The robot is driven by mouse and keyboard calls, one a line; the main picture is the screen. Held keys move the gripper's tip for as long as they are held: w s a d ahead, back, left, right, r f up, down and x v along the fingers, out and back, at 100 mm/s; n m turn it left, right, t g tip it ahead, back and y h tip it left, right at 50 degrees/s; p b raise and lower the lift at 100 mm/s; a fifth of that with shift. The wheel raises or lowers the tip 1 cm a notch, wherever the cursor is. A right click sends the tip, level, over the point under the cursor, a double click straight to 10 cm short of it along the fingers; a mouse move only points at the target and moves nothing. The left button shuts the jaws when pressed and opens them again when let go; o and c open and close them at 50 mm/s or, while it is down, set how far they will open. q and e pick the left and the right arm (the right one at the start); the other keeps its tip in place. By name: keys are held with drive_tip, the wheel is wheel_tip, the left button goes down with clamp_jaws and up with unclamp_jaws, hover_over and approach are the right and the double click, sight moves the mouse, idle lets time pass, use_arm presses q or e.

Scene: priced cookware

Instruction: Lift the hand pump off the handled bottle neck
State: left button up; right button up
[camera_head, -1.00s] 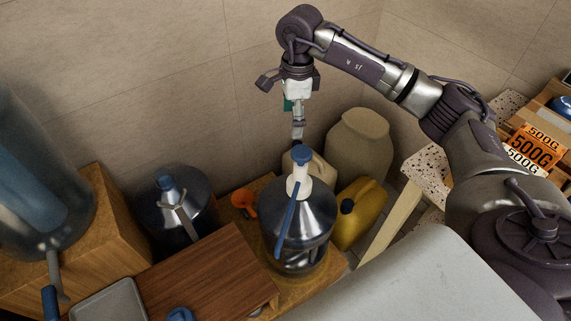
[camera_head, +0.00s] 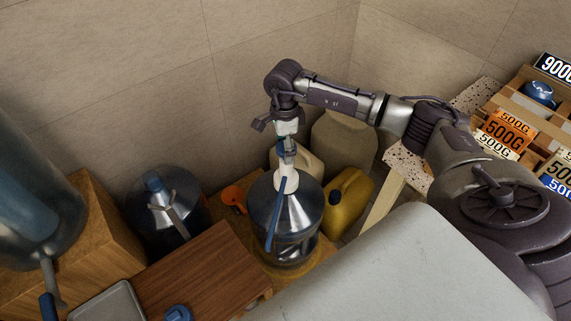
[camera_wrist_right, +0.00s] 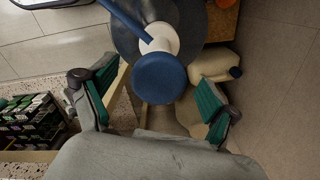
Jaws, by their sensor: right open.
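A hand pump (camera_head: 286,167) with a white body, blue top and blue spout stands upright on the neck of a clear bottle (camera_head: 297,215). My right gripper (camera_head: 287,142) is right above the pump, pointing down. In the right wrist view the pump's round blue top (camera_wrist_right: 160,78) lies between the spread, green-padded fingers of the right gripper (camera_wrist_right: 155,95). Neither finger visibly touches it. My left gripper is not in view.
A second bottle (camera_head: 152,222) with a blue top and grey spout stands to the left. A yellow jug (camera_head: 347,203) and beige containers (camera_head: 343,140) crowd the right and back. A wooden board (camera_head: 205,272) lies in front. Price signs (camera_head: 505,133) stand at the right.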

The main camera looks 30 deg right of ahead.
drive_tip(key=shift+f, duration=0.65)
clamp_jaws()
